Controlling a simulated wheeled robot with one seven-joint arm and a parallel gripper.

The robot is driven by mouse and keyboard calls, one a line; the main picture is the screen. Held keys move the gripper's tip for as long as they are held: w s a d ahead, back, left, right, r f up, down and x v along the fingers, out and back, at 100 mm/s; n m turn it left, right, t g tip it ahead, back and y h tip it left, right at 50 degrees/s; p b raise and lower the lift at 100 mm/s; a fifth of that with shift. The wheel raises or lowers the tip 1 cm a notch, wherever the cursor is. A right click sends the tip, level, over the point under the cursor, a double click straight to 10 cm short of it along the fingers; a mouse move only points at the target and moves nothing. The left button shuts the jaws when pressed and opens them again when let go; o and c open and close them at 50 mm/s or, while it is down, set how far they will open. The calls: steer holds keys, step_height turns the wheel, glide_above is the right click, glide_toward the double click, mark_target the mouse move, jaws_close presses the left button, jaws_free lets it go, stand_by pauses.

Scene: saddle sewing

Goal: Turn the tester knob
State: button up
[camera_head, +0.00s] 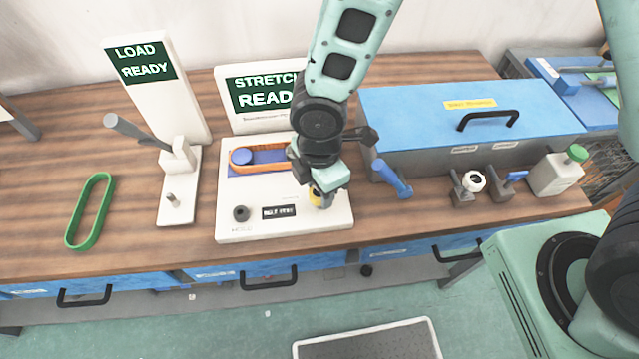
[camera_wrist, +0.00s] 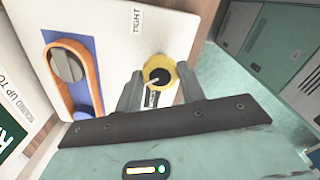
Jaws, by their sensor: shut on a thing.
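The tester is a white box (camera_head: 236,193) with a screen reading "STRETCH READY" (camera_head: 262,94) behind it. An orange belt (camera_head: 266,168) lies on its blue panel and also shows in the wrist view (camera_wrist: 88,62). The tester knob is yellow with a dark centre and a light pointer mark (camera_wrist: 160,74); it sits at the right side of the box top. My gripper (camera_wrist: 160,86) is shut on the knob, one finger on each side. In the head view my gripper (camera_head: 322,196) comes down from above and hides most of the knob. A "TIGHT" label (camera_wrist: 136,20) is beside it; another label is partly hidden.
A load stand (camera_head: 178,205) with a lever and a green belt (camera_head: 89,211) are on the left. A blue case (camera_head: 400,108), a blue-handled tool (camera_head: 392,180), small clamps and a green-capped bottle (camera_head: 556,172) are on the right. Drawer handles line the bench front.

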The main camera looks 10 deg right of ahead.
steer(key=shift+r+n+p, duration=0.1)
steer(key=shift+n+p, duration=0.2)
steer(key=shift+n, duration=1.3)
steer(key=o, duration=1)
step_height(320, 180, up, 17)
steer(key=shift+r+p, duration=0.15)
steer(key=shift+p, duration=0.4)
